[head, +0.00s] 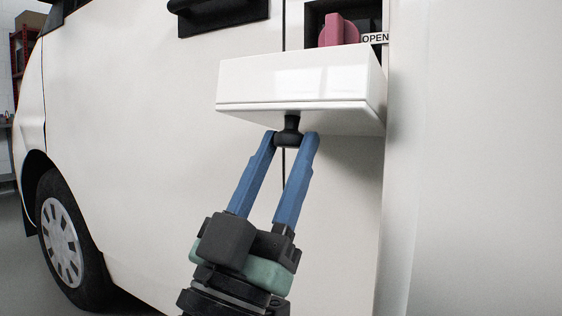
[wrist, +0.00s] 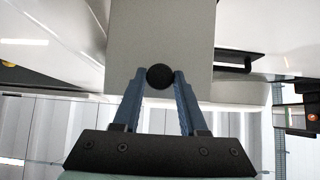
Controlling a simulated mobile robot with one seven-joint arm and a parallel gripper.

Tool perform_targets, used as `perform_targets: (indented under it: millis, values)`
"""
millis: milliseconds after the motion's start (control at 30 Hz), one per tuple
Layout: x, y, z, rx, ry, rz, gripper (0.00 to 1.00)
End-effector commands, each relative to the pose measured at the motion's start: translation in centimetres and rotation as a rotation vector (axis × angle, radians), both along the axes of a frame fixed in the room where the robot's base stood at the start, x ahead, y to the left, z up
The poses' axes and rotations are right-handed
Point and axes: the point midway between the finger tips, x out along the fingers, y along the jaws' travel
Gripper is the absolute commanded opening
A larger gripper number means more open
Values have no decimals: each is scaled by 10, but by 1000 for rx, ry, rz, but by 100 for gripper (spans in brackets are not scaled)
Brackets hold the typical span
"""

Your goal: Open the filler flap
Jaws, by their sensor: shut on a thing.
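The filler flap (head: 295,82) is a thick white panel standing out from the side of the white vehicle, lying roughly flat. Above and behind it, a dark recess (head: 315,22) shows a pinkish-red knob (head: 340,31) and an "OPEN" label (head: 375,38); the flap hides the recess's lower part. A black handle knob (head: 291,123) sticks out from the flap's underside. My gripper (head: 296,138), with two blue fingers, is below the flap and shut on this knob. In the wrist view the round knob (wrist: 159,77) sits between the fingertips against the grey flap face (wrist: 160,35).
A black door handle (head: 224,16) is on the body at the upper left of the flap. The front wheel (head: 63,240) is at lower left. A plain pale surface (head: 480,170) fills the right side. Shelving (head: 18,60) stands at the far left.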

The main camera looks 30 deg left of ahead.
Motion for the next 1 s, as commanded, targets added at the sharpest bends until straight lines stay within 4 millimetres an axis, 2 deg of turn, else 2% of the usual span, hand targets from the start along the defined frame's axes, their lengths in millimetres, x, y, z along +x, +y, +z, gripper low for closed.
perform_targets:
  millis: [33, 433, 467, 600, 1000]
  values:
    - [7, -2, -7, 2, 20, -6, 0]
    - [8, -2, -6, 2, 21, -7, 0]
    - [8, -2, -6, 2, 21, -7, 47]
    - [6, -2, -5, 1, 16, -6, 71]
    - [4, 0, -4, 0, 9, -3, 71]
